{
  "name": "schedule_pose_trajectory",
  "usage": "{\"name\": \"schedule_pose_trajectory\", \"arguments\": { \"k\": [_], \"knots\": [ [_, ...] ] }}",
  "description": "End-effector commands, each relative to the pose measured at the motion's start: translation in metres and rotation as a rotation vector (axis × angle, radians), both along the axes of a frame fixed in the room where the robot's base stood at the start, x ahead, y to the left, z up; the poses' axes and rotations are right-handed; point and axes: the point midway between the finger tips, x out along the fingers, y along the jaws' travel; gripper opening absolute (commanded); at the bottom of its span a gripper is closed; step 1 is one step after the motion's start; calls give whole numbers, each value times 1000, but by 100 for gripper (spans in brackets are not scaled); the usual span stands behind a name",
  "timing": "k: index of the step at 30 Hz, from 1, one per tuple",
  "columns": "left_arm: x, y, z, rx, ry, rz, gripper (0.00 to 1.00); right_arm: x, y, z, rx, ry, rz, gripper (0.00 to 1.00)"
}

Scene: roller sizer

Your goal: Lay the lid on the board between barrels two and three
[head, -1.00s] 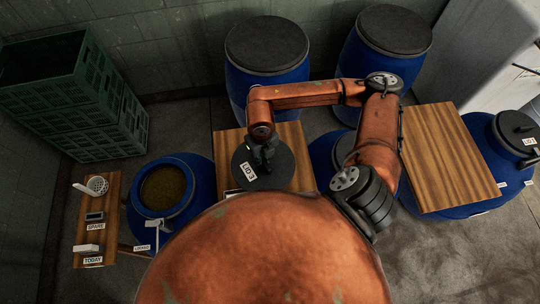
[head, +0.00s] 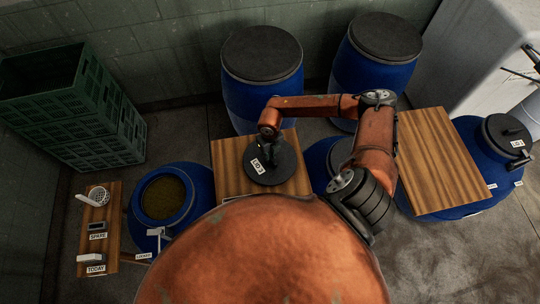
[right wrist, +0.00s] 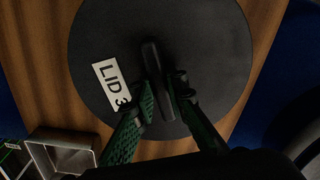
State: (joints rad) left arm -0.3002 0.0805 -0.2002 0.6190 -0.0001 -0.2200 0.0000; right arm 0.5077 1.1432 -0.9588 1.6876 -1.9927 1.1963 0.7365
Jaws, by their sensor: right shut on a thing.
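The round dark lid (head: 284,167), with a white "LID 3" label, is over the left wooden board (head: 227,165) between the open barrel (head: 198,185) and the middle barrel (head: 318,160). In the right wrist view the lid (right wrist: 215,70) covers much of the board (right wrist: 35,70). My right gripper (head: 266,150) is shut on the lid's upright handle, with its green-padded fingers (right wrist: 162,92) on either side. The lid looks level and very close to the board; I cannot tell whether it touches. My left gripper is out of view. Barrel numbers are not readable.
Two dark-topped barrels (head: 262,95) (head: 373,70) stand behind. Green crates (head: 75,120) are stacked at the left, above a small shelf (head: 100,225) with a strainer.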

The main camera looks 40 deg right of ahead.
Motion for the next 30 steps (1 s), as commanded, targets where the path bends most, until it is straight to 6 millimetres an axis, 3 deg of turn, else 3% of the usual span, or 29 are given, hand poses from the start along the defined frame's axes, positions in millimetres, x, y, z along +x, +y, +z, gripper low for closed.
{"name": "schedule_pose_trajectory", "arguments": {
  "k": [11, 12, 19, 30],
  "knots": [
    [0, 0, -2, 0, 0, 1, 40, 0, 0, -5, 1, -1, 0, 0],
    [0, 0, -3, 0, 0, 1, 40, 0, 0, -6, 0, 0, 0, 13],
    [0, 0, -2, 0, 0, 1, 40, 0, 0, -5, 0, 0, 0, 29],
    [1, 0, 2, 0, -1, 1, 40, 0, 0, 0, 0, 0, 0, 30]
  ]
}}
